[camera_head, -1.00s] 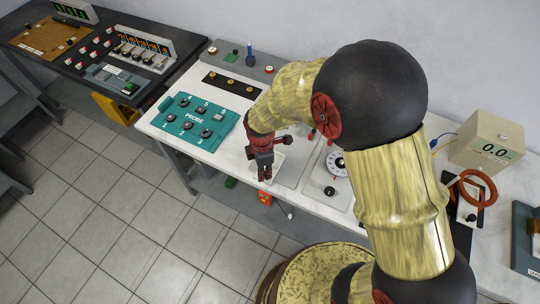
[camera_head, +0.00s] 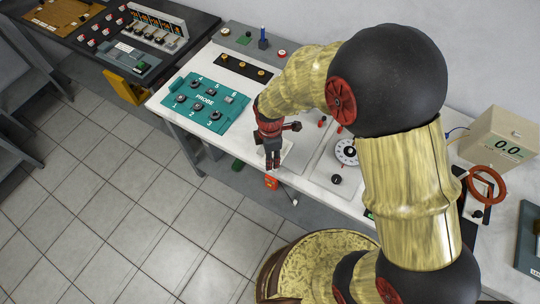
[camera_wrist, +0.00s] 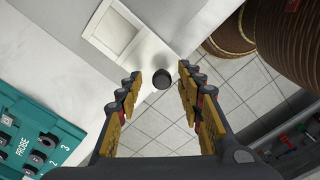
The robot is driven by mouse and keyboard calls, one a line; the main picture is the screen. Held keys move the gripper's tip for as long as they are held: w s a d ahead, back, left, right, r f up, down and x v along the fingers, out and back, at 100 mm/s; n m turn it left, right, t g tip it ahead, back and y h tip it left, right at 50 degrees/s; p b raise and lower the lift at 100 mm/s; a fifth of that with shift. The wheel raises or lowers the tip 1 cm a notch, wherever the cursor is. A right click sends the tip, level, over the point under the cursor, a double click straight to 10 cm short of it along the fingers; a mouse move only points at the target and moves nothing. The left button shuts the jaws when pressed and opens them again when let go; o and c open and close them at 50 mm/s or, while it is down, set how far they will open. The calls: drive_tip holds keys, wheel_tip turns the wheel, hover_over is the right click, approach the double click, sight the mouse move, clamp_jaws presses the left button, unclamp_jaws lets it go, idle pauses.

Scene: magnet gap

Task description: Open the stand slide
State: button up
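A white square frame with a recessed pale panel (camera_wrist: 112,27) lies at the bench's front edge in the wrist view. A white arm runs from it to a dark round knob (camera_wrist: 161,79), which I take to be the stand slide's handle. My gripper (camera_wrist: 158,79) is open, its yellow-and-black fingers apart. The knob appears between the fingertips, without visible contact; the depth between them is unclear. In the head view my gripper (camera_head: 273,166) points down over the bench's front edge and hides part of the white piece. A small knob on a rod (camera_head: 294,203) shows below it.
A teal probe board (camera_head: 207,102) lies left of my gripper. A dial panel (camera_head: 346,151) with a black knob (camera_head: 336,179) is to the right. A meter box (camera_head: 498,139) and red ring (camera_head: 488,184) stand farther right. Open tiled floor lies before the bench.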

wheel_tip(320, 180, up, 12)
idle(0.5)
idle(0.4)
drive_tip(key=s+d+r+m+t, duration=0.2)
drive_tip(key=s+d+r+m, duration=0.5)
drive_tip(key=d+r+m, duration=0.1)
drive_tip(key=s+d+r+m+t, duration=0.3)
drive_tip(key=s+d+r+m, duration=0.4)
drive_tip(key=r+m, duration=0.4)
drive_tip(key=shift+s+d+r+m+t, duration=0.2)
drive_tip(key=shift+d+r+m+t, duration=0.1)
drive_tip(key=shift+d+m, duration=0.35)
